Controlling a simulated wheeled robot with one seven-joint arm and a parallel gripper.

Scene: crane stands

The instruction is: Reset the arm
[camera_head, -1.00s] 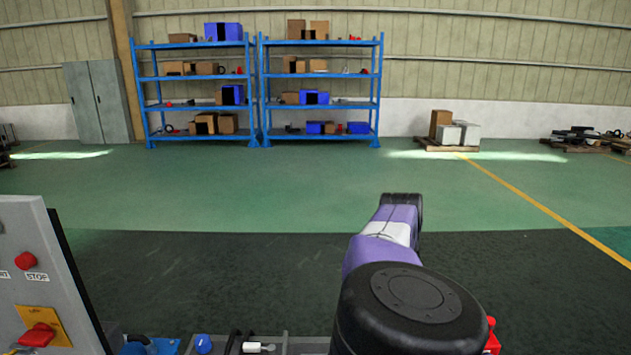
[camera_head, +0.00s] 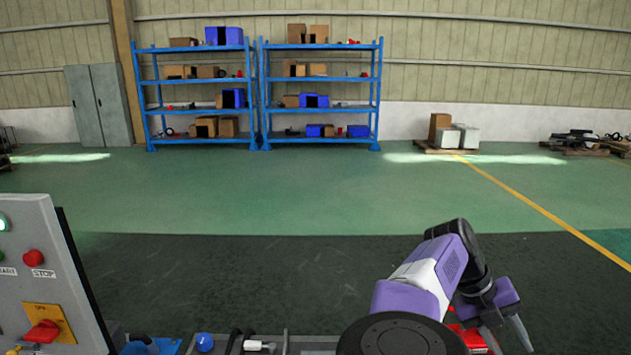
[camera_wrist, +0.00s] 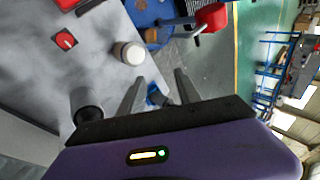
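My arm (camera_head: 425,275), purple, white and black, rises at the bottom right of the head view and bends over to the right and down. A grey finger of my gripper (camera_head: 521,333) shows at its lower right end. In the wrist view my gripper (camera_wrist: 155,82) has its two grey fingers spread apart, with nothing held between them. The fingers point over a grey surface (camera_wrist: 95,50) with a pale round cylinder (camera_wrist: 129,53) beyond them. A dark cylinder (camera_wrist: 87,103) is to the left of the fingers.
Blue shelves (camera_head: 255,108) are far back. The floor (camera_head: 250,190) between is clear.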

